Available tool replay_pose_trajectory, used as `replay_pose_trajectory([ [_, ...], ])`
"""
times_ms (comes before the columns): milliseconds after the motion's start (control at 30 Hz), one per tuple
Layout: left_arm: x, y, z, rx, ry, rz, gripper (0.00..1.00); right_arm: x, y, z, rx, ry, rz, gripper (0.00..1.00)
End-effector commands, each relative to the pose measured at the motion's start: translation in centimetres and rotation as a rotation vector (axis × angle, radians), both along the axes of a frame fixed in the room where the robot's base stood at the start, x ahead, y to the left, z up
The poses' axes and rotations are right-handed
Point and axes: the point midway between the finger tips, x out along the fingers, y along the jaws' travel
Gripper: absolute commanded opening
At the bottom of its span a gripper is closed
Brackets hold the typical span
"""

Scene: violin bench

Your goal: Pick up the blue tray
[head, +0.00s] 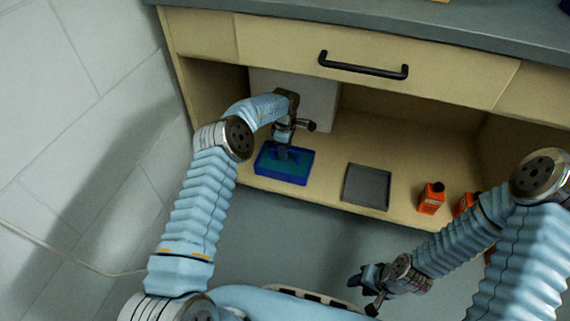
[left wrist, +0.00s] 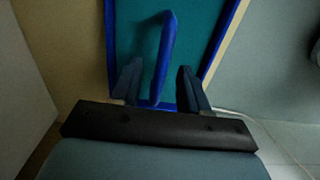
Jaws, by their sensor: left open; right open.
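The blue tray (head: 283,178) lies on the cabinet's lower shelf at the left, with a blue rim and a teal floor. In the left wrist view the tray (left wrist: 222,38) fills the upper middle, and a raised blue handle (left wrist: 163,60) shows on it. My left gripper (head: 283,153) is over the tray, pointing down. In the left wrist view its two open fingers (left wrist: 158,85) stand on either side of the handle, with a gap on each side. My right gripper (head: 364,288) is open and empty, low in front of the shelf, away from the tray.
A grey tray (head: 367,187) lies on the shelf right of the blue one. Orange bottles (head: 431,198) stand further right. A pale box (head: 318,105) is behind my left gripper. The drawer with a black handle (head: 363,66) and the counter (head: 400,22) are above.

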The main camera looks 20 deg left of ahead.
Motion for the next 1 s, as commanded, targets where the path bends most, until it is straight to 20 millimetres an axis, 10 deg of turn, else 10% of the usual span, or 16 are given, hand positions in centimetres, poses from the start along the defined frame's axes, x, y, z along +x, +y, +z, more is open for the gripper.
replay_pose_trajectory([
  [333, 0.00, 0.00, 0.02, 0.000, 0.000, 0.000, 0.00, 0.00, 0.00, 0.00, 0.000, 0.000, 0.000, 0.43],
  [1000, 0.01, 0.00, 0.04, 0.000, -0.001, 0.000, 0.00, 0.00, 0.00, 0.00, 0.000, 0.000, 0.000, 0.43],
])
